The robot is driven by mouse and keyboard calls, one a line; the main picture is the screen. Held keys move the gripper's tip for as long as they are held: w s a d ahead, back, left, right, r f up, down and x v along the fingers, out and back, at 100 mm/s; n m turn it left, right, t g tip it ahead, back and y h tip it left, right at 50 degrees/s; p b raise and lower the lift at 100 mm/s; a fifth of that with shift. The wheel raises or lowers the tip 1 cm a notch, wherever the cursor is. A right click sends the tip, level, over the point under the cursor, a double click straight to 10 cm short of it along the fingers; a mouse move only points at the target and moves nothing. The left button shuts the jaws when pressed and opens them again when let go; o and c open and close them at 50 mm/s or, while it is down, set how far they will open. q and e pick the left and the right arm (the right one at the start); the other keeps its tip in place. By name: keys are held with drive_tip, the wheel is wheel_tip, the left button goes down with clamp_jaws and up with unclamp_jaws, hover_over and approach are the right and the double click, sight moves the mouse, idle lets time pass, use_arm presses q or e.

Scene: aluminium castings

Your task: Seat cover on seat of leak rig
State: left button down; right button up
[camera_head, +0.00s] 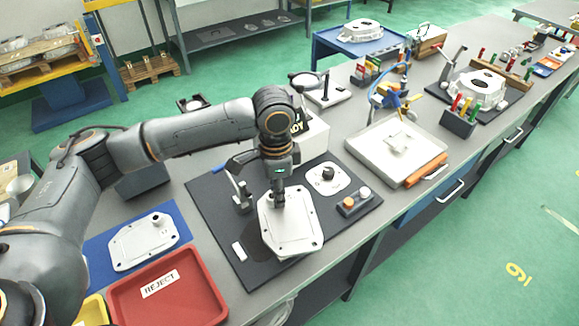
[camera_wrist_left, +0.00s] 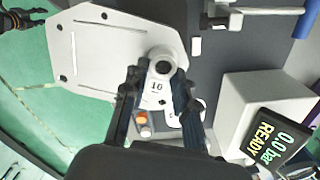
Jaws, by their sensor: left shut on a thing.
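My left gripper (camera_head: 278,200) is shut on the round boss of a light grey cover (camera_head: 290,230). The cover is a flat plate with holes along its edge. In the left wrist view the fingers (camera_wrist_left: 158,92) close around the boss, and the cover (camera_wrist_left: 105,50) reads "10" beside it. The cover is over the dark base of the leak rig (camera_head: 330,235), with a dark shadow at its left; I cannot tell whether it touches anything below. The rig's seat is not visible, possibly hidden under the cover.
The rig's display box (camera_wrist_left: 265,125) reads "0.0 bar READY". A clamp (camera_head: 238,188) with a blue handle, a white plate with a black knob (camera_head: 328,178) and a button box (camera_head: 355,202) surround the cover. Another cover (camera_head: 145,242) and a red REJECT tray (camera_head: 190,300) lie left.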

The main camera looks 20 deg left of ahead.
sight(286, 193)
use_arm(q)
drive_tip(key=m+p, duration=0.2)
drive_tip(key=m, duration=0.1)
drive_tip(key=w+m+p, duration=0.1)
drive_tip(key=m+p, duration=0.2)
drive_tip(key=m, duration=0.1)
drive_tip(key=w+d+m+p, duration=0.1)
drive_tip(key=m+p, duration=0.2)
drive_tip(key=m, duration=0.1)
drive_tip(key=shift+w+f, duration=0.25)
drive_tip(key=shift+f+m+p, duration=0.25)
drive_tip(key=shift+m+p, duration=0.4)
drive_tip(key=shift+m, duration=0.25)
drive_tip(key=shift+f+m, duration=0.2)
drive_tip(key=shift+m, duration=0.1)
drive_tip(key=shift+r+p, duration=0.1)
drive_tip(key=shift+p, duration=0.25)
drive_tip(key=shift+w+f+b, duration=0.1)
drive_tip(key=shift+f+b, duration=1.5)
drive_tip(key=shift+f, duration=1.35)
drive_tip(key=shift+p, duration=0.3)
